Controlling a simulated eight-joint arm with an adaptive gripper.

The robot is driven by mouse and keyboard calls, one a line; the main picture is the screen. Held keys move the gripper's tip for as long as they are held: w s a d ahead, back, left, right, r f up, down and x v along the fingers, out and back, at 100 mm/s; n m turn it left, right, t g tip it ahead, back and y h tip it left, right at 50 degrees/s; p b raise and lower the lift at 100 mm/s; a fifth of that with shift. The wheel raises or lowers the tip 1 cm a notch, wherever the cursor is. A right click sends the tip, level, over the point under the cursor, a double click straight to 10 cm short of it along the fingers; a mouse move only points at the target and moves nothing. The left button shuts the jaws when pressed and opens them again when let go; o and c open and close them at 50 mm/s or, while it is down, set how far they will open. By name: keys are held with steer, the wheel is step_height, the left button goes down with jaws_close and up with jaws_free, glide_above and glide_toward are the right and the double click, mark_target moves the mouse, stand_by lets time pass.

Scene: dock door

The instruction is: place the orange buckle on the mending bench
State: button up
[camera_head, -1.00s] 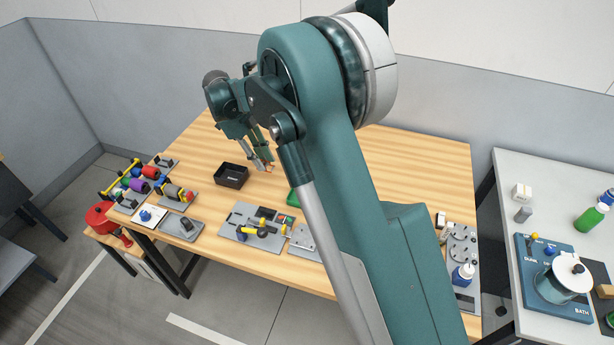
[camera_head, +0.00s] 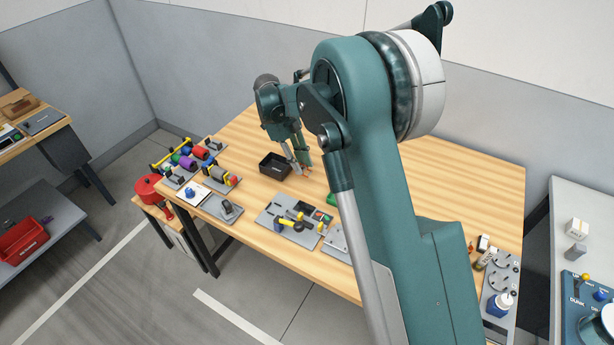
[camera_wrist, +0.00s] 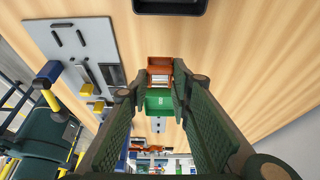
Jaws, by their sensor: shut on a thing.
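My gripper (camera_head: 302,172) is over the wooden bench (camera_head: 420,165), just right of a black tray. It is shut on the orange buckle (camera_wrist: 159,62), which shows between the fingertips in the wrist view. Which surface is the mending bench cannot be read from any label.
The black tray (camera_head: 264,168) is close beside my gripper. A green object (camera_wrist: 160,101) is near the fingers. Another wooden bench (camera_head: 50,108) stands at far left. Bare wood lies behind.

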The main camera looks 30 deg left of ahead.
mark_target(301, 183)
steer(key=shift+f, duration=1.25)
steer(key=shift+f, duration=1.9)
steer(key=shift+f+b, duration=0.2)
steer(key=shift+b, duration=0.1)
steer(key=o, duration=1)
steer(key=shift+c, duration=0.2)
steer(key=shift+r, duration=0.2)
steer(key=v, duration=1.2)
steer(key=shift+p, duration=0.45)
